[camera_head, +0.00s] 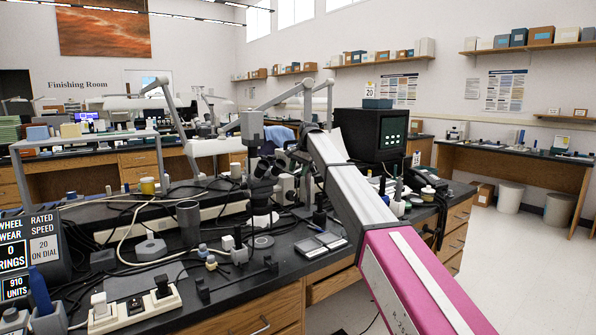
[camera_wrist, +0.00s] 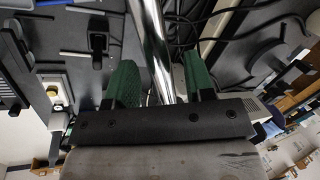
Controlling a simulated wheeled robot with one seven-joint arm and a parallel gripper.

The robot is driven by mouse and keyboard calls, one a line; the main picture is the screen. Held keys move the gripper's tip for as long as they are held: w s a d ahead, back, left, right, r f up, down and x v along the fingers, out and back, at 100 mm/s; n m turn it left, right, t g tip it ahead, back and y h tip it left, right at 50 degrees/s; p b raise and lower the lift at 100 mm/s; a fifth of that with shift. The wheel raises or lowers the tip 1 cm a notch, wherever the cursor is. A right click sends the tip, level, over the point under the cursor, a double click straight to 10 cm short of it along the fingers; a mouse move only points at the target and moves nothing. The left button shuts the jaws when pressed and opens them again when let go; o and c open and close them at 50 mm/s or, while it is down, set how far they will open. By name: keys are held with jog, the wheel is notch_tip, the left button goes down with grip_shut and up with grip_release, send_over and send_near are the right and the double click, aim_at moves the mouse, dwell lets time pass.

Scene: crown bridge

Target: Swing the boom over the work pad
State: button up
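A microscope (camera_head: 262,185) with dark eyepieces stands over the bench near the middle of the head view. A polished metal bar (camera_wrist: 154,40), which looks like the boom, runs down the wrist view between my fingers. My gripper (camera_wrist: 161,78) has green fingers on either side of this bar. Narrow gaps show between bar and fingers, so it looks open around the bar, not clamped. In the head view my arm hides much of the boom and the gripper is hard to make out. A flat grey pad (camera_head: 138,284) lies on the front left of the bench.
The black bench top (camera_head: 225,290) is crowded with cables, small fixtures and a white switch box (camera_head: 133,310). A sign box (camera_head: 32,245) stands at the left edge. A dark monitor (camera_head: 371,135) stands behind my arm. Open floor (camera_head: 510,260) lies to the right.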

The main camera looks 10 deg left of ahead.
jog(key=v, duration=1)
jog(key=shift+r, duration=0.45)
